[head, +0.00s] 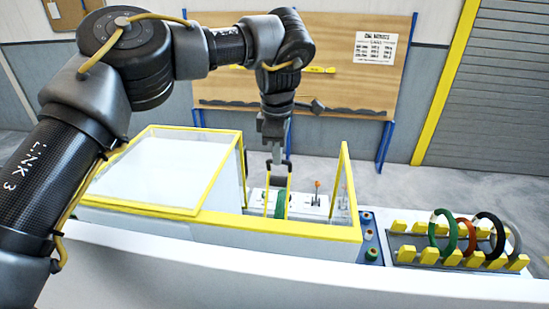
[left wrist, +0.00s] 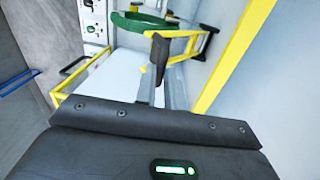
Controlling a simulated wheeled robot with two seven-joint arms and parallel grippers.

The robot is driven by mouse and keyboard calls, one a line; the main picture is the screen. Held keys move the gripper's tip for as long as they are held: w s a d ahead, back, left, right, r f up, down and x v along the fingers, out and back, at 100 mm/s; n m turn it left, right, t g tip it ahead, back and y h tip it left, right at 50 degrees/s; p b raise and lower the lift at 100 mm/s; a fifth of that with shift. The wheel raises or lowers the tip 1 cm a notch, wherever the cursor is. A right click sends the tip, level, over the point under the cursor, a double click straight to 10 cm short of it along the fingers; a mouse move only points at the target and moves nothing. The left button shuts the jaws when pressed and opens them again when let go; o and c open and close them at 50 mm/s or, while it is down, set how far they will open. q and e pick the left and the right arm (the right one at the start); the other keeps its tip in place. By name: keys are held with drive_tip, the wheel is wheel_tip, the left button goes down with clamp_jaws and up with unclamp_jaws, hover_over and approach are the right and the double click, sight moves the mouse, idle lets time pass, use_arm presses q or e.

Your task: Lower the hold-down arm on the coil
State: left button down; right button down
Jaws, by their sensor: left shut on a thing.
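The green coil (head: 281,203) sits inside the wrapping machine and is partly hidden in the head view. It also shows as a green ring at the top of the left wrist view (left wrist: 135,20). The yellow and black hold-down arm (head: 290,184) stands up in the machine opening, above the coil. It also shows in the left wrist view (left wrist: 186,34), beside the ring. My left gripper (head: 277,160) points down from above and is shut on the hold-down arm at its top end. The exact grip is small and partly hidden. My right gripper is not in view.
Yellow-edged clear guards (head: 165,170) stand left and right of the opening. A small lever (head: 317,190) stands on a white panel behind. At the right, a rack (head: 405,256) holds several coloured rings. Spools (head: 371,254) stand between rack and machine.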

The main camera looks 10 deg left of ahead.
use_arm(q)
drive_tip(key=shift+w+f, duration=0.35)
drive_tip(key=shift+w, duration=0.55)
drive_tip(key=shift+w+f, duration=0.35)
drive_tip(key=shift+w, duration=0.55)
drive_tip(key=c, duration=1.5)
unclamp_jaws()
drive_tip(key=shift+f, duration=0.15)
wheel_tip(320, 180, up, 11)
drive_tip(key=shift+s, duration=0.4)
drive_tip(key=shift+f, duration=0.1)
